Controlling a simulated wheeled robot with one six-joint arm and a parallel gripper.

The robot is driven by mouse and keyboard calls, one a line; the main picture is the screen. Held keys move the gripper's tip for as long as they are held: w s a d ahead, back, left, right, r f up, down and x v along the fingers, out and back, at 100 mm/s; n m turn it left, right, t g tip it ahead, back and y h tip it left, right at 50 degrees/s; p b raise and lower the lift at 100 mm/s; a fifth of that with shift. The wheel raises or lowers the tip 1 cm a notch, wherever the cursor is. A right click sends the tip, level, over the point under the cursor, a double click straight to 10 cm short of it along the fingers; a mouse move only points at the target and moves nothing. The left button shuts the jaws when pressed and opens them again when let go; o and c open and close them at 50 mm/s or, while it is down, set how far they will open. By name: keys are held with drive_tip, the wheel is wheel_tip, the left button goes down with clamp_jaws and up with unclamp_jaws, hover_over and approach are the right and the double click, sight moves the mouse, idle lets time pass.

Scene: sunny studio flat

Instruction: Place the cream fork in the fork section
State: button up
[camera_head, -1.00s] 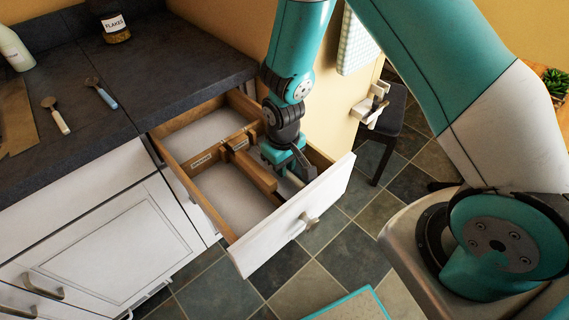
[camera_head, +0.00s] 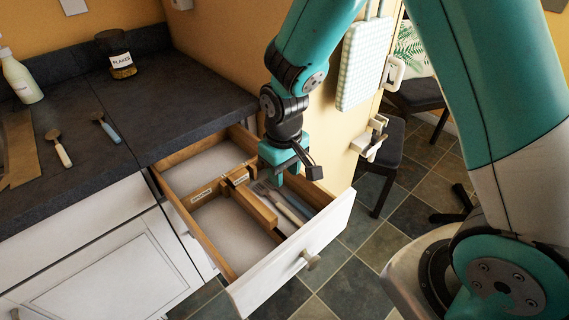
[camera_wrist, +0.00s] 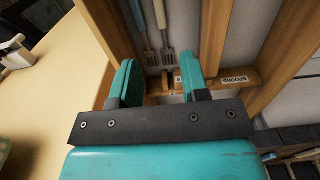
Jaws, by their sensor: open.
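The cream fork (camera_wrist: 161,18) lies in a compartment of the open drawer, beside a blue-handled fork (camera_wrist: 139,14), with its tines toward the crosswise divider. It also shows in the head view (camera_head: 286,210), in the right-hand front compartment. A label on the divider by the fork tines is too small to read; the neighbouring compartment's label reads SPOONS (camera_wrist: 237,77). My gripper (camera_head: 291,172) is open and empty above the drawer, clear of the forks. In the wrist view its two fingers (camera_wrist: 157,80) are apart with nothing between them.
The drawer front (camera_head: 300,262) is pulled out, with wooden dividers (camera_head: 254,203) inside. A cream-handled spoon (camera_head: 59,149) and a blue-handled spoon (camera_head: 107,128) lie on the dark counter (camera_head: 190,100). A flakes jar (camera_head: 121,62) and a bottle (camera_head: 21,78) stand behind.

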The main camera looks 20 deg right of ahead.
drive_tip(key=s+a+r+n+y, duration=0.1)
drive_tip(key=s+a+r+y, duration=0.1)
drive_tip(key=s+r, duration=0.7)
drive_tip(key=s+a+r+n+y, duration=0.2)
drive_tip(key=s+r, duration=0.7)
drive_tip(key=r, duration=0.2)
drive_tip(key=shift+s+a, duration=0.2)
drive_tip(key=shift+s, duration=0.05)
